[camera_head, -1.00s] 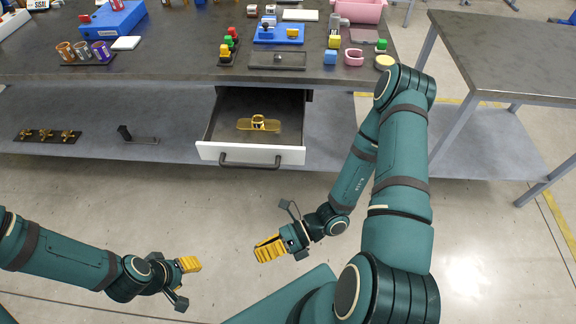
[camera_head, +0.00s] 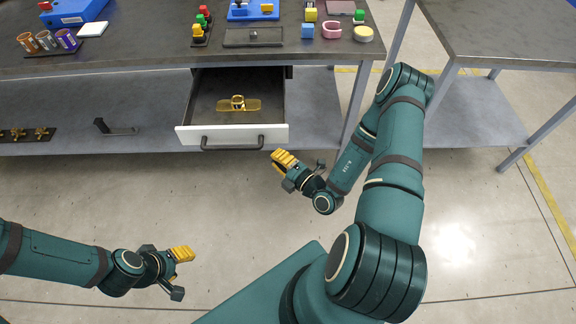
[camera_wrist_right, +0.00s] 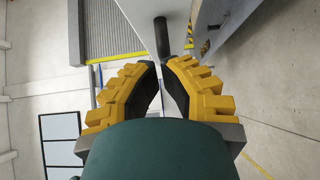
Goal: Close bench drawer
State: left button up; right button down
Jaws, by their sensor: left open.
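The bench drawer's white front (camera_head: 270,134) stands pulled out below the bench top, with its dark bar handle (camera_head: 232,144) facing me. A brass-coloured piece (camera_head: 238,105) lies inside the drawer. My right gripper (camera_head: 280,156) is just right of and in front of the drawer front's right end, apparently apart from it. In the right wrist view its yellow fingers (camera_wrist_right: 160,68) have their tips close together with a narrow gap; whether it counts as shut is unclear. A dark bar shows beyond the tips. My left gripper (camera_head: 192,254) is open and empty over the floor, well in front of the drawer.
The bench top (camera_head: 150,58) holds cups, blocks and a small tray (camera_head: 253,37). A lower shelf (camera_head: 60,110) runs beside the drawer, with a dark bracket (camera_head: 116,128) on it. A second table (camera_head: 500,40) stands at right. The floor in front is clear.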

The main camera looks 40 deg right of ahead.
aim_at(264, 136)
jog(key=w, duration=0.3)
jog(key=shift+w+a, duration=0.2)
jog(key=shift+a, duration=0.2)
jog(key=shift+w+d+b, duration=0.3)
jog(key=shift+w+d, duration=0.3)
jog(key=shift+w, duration=0.2)
jog(key=shift+w+d+b, duration=0.25)
jog(key=shift+w+d, duration=0.35)
jog(key=shift+w, duration=0.15)
